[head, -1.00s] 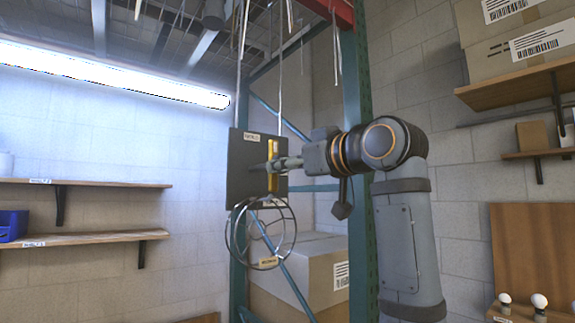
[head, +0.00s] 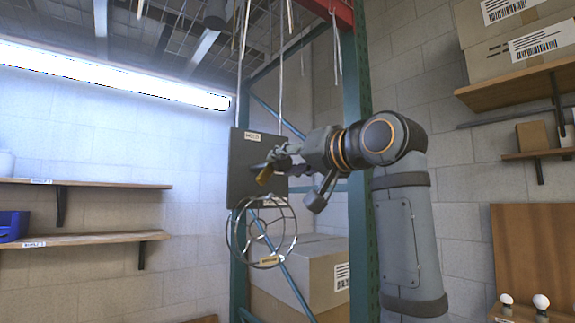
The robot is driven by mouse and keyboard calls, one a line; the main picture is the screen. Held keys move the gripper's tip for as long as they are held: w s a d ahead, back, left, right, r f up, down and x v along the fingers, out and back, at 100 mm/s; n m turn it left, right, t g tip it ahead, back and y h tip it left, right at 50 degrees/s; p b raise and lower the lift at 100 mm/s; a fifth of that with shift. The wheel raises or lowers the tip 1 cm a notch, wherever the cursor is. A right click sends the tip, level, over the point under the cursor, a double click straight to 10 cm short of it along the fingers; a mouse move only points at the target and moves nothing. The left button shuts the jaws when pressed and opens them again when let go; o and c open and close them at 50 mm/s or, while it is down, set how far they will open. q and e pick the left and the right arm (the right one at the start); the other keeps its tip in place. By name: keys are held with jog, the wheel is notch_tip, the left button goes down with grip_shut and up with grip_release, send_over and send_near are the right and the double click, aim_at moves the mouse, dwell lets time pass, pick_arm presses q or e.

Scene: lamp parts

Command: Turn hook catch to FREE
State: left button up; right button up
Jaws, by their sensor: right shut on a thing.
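A dark square plate (head: 240,180) hangs in the middle of the view, with a small white label near its top edge. A yellow piece, which looks like the hook catch (head: 264,176), is tilted at the plate's right side. My right gripper (head: 272,165) is shut on it, and its fingers hide part of it. The label is too small to read. My left gripper is not in view.
A teal rack post (head: 357,230) stands close behind my right arm. Cardboard boxes (head: 320,258) sit low behind the wire frame. Wooden shelves (head: 85,239) are on the left wall, and a shelf with bulbs (head: 540,302) is at lower right.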

jog(key=m, duration=0.5)
jog(key=shift+m, duration=0.3)
jog(key=shift+r+m, duration=0.1)
jog(key=shift+m, duration=2)
jog(key=o, duration=1.2)
jog(key=shift+s+d, duration=0.1)
jog(key=shift+s, duration=0.1)
jog(key=v, duration=1.1)
jog(key=shift+s+d, duration=0.15)
jog(key=shift+s, duration=0.05)
